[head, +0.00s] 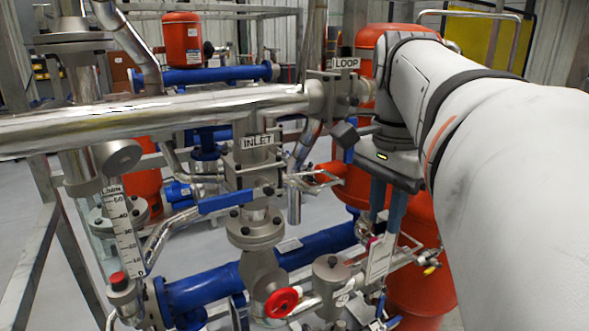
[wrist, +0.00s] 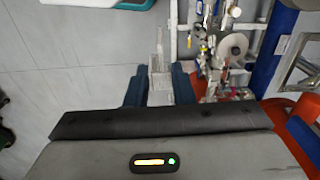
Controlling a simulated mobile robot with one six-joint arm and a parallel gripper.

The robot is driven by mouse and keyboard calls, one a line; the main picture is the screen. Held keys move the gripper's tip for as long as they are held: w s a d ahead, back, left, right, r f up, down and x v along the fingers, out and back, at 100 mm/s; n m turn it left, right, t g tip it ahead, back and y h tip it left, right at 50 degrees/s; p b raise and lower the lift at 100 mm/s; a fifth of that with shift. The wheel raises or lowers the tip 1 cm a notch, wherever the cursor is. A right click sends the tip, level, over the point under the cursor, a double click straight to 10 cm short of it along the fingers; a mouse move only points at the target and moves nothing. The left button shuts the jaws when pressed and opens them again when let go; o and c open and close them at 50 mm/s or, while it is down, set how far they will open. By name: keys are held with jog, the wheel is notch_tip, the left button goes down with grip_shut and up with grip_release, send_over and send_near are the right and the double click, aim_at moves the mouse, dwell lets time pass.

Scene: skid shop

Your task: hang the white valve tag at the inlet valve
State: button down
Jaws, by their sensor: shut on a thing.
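My gripper (head: 383,228) points down at the right of the head view, its two blue-grey fingers shut on the white valve tag (head: 378,260). The tag hangs below the fingertips; its print is too small to read. In the wrist view the tag (wrist: 160,88) shows pale between the fingers of my gripper (wrist: 159,78). The inlet valve (head: 252,170) stands left of my gripper, under a white INLET label (head: 257,141). It has a blue lever handle (head: 227,200) across its front. The tag is apart from the inlet valve in the picture.
A shiny horizontal pipe (head: 150,118) crosses left of my arm, with a LOOP label (head: 346,63) at its right end. A red handwheel (head: 281,302), a blue pipe (head: 205,290) and a sight gauge (head: 124,230) stand lower. A red tank (head: 415,285) is behind my gripper.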

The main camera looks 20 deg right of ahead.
aim_at(324, 184)
jog(key=shift+s+a+r+m, duration=0.1)
jog(key=shift+r+m, duration=0.2)
jog(key=shift+r, duration=0.35)
jog(key=shift+w+a+p, duration=0.45)
jog(key=shift+w+p, duration=0.1)
jog(key=shift+w, duration=2)
jog(key=shift+w+a+p, duration=0.45)
jog(key=shift+w+p, duration=0.05)
jog(key=shift+w, duration=2.05)
jog(key=shift+w+a+p, duration=0.45)
jog(key=shift+w+p, duration=0.1)
jog(key=shift+w, duration=2)
jog(key=shift+w+f+b, duration=0.1)
jog(key=shift+f+b, duration=0.4)
jog(key=shift+f, duration=0.35)
jog(key=c, duration=1.2)
grip_release()
jog(key=shift+o, duration=0.2)
notch_tip(324, 184, up, 8)
jog(key=shift+f, duration=0.1)
